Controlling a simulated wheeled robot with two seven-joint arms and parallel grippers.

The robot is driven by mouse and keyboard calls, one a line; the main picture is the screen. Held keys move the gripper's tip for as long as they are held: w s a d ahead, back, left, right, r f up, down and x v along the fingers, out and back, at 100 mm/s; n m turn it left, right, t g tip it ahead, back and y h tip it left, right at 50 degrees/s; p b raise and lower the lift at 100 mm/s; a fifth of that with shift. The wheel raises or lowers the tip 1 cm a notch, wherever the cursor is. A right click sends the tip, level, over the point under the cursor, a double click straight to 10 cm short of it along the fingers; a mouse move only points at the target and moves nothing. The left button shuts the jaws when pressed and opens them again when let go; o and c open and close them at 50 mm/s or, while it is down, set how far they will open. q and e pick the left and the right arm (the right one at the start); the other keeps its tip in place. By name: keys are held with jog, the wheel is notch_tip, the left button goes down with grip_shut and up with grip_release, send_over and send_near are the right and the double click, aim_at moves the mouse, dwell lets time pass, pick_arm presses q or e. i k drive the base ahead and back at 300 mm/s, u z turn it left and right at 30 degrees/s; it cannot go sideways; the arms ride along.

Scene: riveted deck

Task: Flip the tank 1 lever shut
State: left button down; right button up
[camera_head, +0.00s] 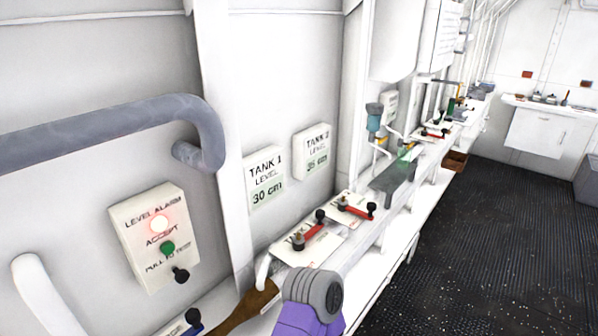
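The nearer red lever (310,234), likely the tank 1 lever, sits on a white plate (325,247) on the ledge below the TANK 1 LEVEL sign (265,181), which reads 30 cm. The plate's lettering is too small to read fully. The lever's red handle slants up and right in the picture, ending in a black knob. A second red lever (354,208) lies just beyond it, its knob to the right, near the TANK 2 LEVEL sign (313,155). A purple and grey part, apparently of my arm, shows at bottom centre. Neither gripper shows.
A level alarm panel (155,240) with a lit red lamp is on the left wall. A thick grey pipe (100,125) juts out above it. A blue lever (192,319) and a brown object (245,305) are at the bottom. The dark floor (480,240) at right is clear.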

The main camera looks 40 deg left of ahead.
aim_at(320, 214)
jog(key=k, duration=0.5)
jog(key=z, duration=0.85)
jog(key=i, duration=0.9)
jog(key=u, duration=3)
